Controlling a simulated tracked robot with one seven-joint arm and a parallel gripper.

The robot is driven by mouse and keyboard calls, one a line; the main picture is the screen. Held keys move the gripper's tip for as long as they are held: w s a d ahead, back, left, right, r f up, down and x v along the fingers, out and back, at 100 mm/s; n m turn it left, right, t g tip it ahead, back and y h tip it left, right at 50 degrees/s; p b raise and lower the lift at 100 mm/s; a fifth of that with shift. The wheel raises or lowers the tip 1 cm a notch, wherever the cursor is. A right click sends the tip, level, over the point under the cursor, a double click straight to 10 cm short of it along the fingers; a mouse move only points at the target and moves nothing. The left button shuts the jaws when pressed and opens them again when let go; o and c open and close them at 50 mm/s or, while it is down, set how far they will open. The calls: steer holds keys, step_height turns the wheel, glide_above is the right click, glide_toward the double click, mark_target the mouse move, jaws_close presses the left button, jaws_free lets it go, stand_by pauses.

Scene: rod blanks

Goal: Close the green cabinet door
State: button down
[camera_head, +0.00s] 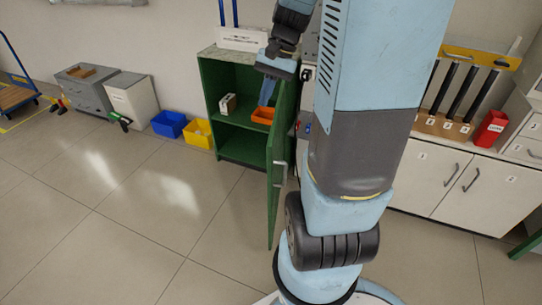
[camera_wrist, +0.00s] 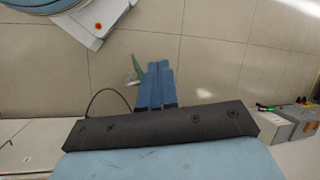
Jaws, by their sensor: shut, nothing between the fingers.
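The green cabinet (camera_head: 241,148) stands against the wall in the head view, its front open. Its green door (camera_head: 274,205) is swung outward on the right side, with a pale handle (camera_head: 278,172) near its free edge. Inside are an orange bin (camera_head: 263,115) and a small white item (camera_head: 228,104) on a shelf. My gripper (camera_head: 266,101) points down in front of the upper opening, left of the door; contact with the door cannot be told. In the wrist view its blue fingers (camera_wrist: 156,86) are together and empty. A small green piece (camera_wrist: 134,68) beside them may be part of the door.
A blue bin (camera_head: 168,124) and a yellow bin (camera_head: 198,134) sit on the floor left of the cabinet. White cabinets (camera_head: 440,180) with a red container (camera_head: 490,128) on top stand at right. The tiled floor at left front is clear.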

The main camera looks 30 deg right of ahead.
steer(key=w+d+f+m+t+y, duration=0.1)
steer(key=w+d+f+m+y, duration=0.1)
steer(key=d+f+m+y, duration=0.45)
steer(key=w+d+f+m+t+y, duration=0.1)
steer(key=w+d+f+m+y, duration=0.15)
steer(key=d+f, duration=0.75)
steer(key=s+d+f+m+t, duration=0.3)
steer(key=f+m+t, duration=0.2)
steer(key=f, duration=0.6)
steer(key=s+d+f+m+t, duration=0.25)
steer(key=f+m+t, duration=0.2)
steer(key=f, duration=0.65)
steer(key=x, duration=1.4)
steer(key=shift+r, duration=0.2)
steer(key=shift+w, duration=0.1)
